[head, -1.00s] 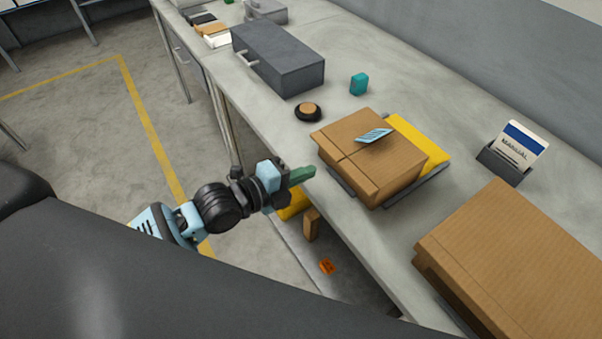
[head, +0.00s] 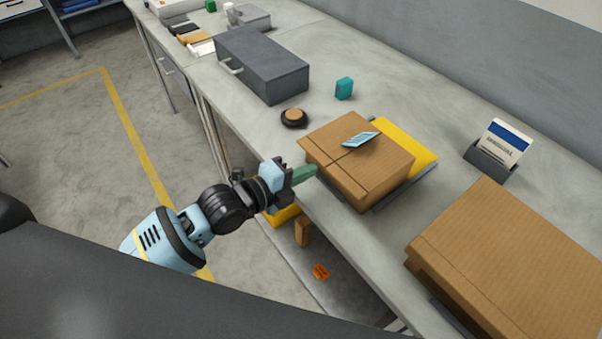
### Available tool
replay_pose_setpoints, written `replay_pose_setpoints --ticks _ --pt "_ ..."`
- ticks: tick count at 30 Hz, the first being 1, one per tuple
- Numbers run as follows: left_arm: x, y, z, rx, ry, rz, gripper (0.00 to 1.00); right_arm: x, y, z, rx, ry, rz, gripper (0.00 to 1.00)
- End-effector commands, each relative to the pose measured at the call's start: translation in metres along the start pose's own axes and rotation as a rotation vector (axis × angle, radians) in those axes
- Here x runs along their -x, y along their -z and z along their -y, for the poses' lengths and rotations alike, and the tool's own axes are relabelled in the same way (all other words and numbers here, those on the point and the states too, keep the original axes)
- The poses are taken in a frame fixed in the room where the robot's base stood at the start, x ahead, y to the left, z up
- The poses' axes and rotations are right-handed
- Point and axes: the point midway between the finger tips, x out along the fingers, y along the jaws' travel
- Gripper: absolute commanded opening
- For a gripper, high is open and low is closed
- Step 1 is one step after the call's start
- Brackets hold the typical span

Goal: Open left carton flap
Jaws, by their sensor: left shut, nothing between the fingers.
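A brown cardboard carton (head: 362,184) sits on a dark tray near the bench's front edge. Its top looks closed, with a seam across it, and a light blue striped piece (head: 361,139) lies on top. My left gripper (head: 309,172) is shut with green fingers, at the carton's left side near its upper edge. Its fingertips are very close to the carton; I cannot tell if they touch. A larger brown carton (head: 520,262) is at the lower right, partly out of frame. My right gripper is not in view.
A yellow item (head: 409,143) lies behind the carton on the tray. A black round object (head: 294,118), a teal block (head: 344,88), a grey box with a handle (head: 262,65) and a manual holder (head: 492,160) stand on the bench. A lower shelf holds an orange item (head: 321,271).

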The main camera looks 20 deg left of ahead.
Motion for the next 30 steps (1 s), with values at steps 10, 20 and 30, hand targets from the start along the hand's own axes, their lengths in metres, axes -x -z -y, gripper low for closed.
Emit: replay_pose_setpoints --ticks 10,20,30 --pt "-0.012 0.000 0.002 -0.002 -0.001 0.001 0.00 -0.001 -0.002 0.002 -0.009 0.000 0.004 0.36" --pt "-0.015 0.000 0.003 -0.002 -0.001 0.000 0.00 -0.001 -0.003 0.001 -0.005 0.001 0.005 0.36" --pt "-0.013 0.000 0.003 -0.002 0.000 0.000 0.00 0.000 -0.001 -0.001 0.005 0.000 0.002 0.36"
